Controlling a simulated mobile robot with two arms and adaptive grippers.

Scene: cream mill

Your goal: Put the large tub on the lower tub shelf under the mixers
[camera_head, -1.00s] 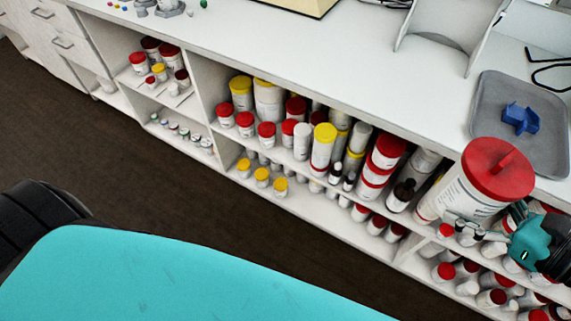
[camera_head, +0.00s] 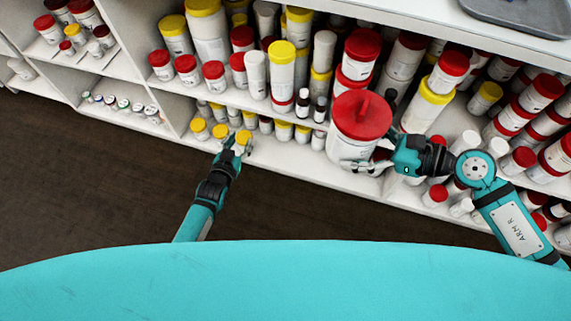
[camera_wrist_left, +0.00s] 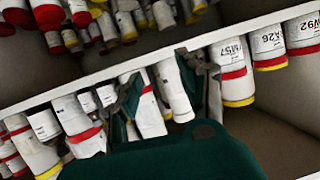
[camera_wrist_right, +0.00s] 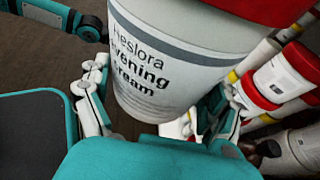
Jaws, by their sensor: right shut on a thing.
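The large tub (camera_head: 352,148) is white with a red lid and a raised bar on top. My right gripper (camera_head: 378,160) is shut on it and holds it upright in front of the shelves. In the right wrist view the tub (camera_wrist_right: 170,65) fills the space between the fingers, its "evening cream" label facing the camera. The lower shelf (camera_head: 300,171) runs below and behind the tub; part of it is hidden by the tub and my right arm. My left gripper (camera_head: 238,143) is open and empty near small yellow-lidded tubs (camera_head: 220,131) at that shelf's front edge.
The upper shelf holds several tall white tubs (camera_head: 282,75) with yellow and red lids. More red-lidded tubs (camera_head: 541,92) crowd the right bay. A grey tray (camera_head: 520,12) lies on the counter. The brown floor (camera_head: 100,190) is clear at left.

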